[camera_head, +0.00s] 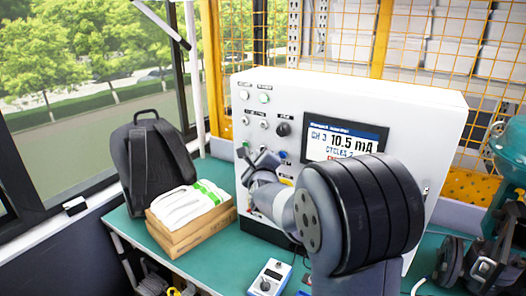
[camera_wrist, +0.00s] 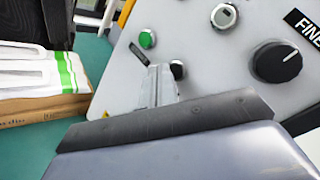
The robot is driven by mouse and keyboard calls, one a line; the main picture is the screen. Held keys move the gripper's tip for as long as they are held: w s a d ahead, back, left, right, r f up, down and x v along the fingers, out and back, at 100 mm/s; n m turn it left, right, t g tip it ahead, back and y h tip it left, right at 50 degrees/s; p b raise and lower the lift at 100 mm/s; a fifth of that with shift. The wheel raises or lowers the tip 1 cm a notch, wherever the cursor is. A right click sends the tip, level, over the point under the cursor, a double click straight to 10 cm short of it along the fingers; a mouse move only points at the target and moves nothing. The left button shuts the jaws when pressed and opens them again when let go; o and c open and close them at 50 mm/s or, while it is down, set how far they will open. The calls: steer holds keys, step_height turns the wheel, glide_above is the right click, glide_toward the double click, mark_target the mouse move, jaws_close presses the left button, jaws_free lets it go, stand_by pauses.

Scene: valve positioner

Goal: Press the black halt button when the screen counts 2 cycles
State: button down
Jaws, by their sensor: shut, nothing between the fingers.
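The control box (camera_head: 420,110) stands upright on the green bench, its screen (camera_head: 345,141) lit. The screen reads "CH 3 10.5 mA" with a "CYCLES" line below; its digit looks like 2 but is small and partly unclear. The black button (camera_wrist: 177,70) shows in the wrist view on the panel, below and right of a green button (camera_wrist: 147,39). My gripper (camera_wrist: 157,84) is shut and empty, its tips close beside the black button; I cannot tell whether they touch. In the head view my gripper (camera_head: 252,160) is at the panel's lower left and hides that part.
A black knob (camera_wrist: 277,61) and several other controls are on the panel. A black backpack (camera_head: 150,165) and cardboard boxes (camera_head: 205,220) with a white-green package on top stand left of the box. A handheld meter (camera_head: 269,278) lies in front.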

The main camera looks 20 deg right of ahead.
steer(key=shift+w+d+f+b, duration=0.1)
steer(key=shift+d+b, duration=0.05)
steer(key=shift+b, duration=0.15)
steer(key=shift+w+d+b, duration=0.2)
steer(key=shift+b, duration=0.3)
steer(key=shift+w+d+b, duration=0.25)
steer(key=shift+w+b, duration=0.05)
steer(key=shift+b, duration=0.2)
stand_by(0.4)
stand_by(0.4)
steer(key=shift+s+a, duration=0.55)
steer(key=shift+s, duration=0.05)
steer(key=shift+a, duration=0.1)
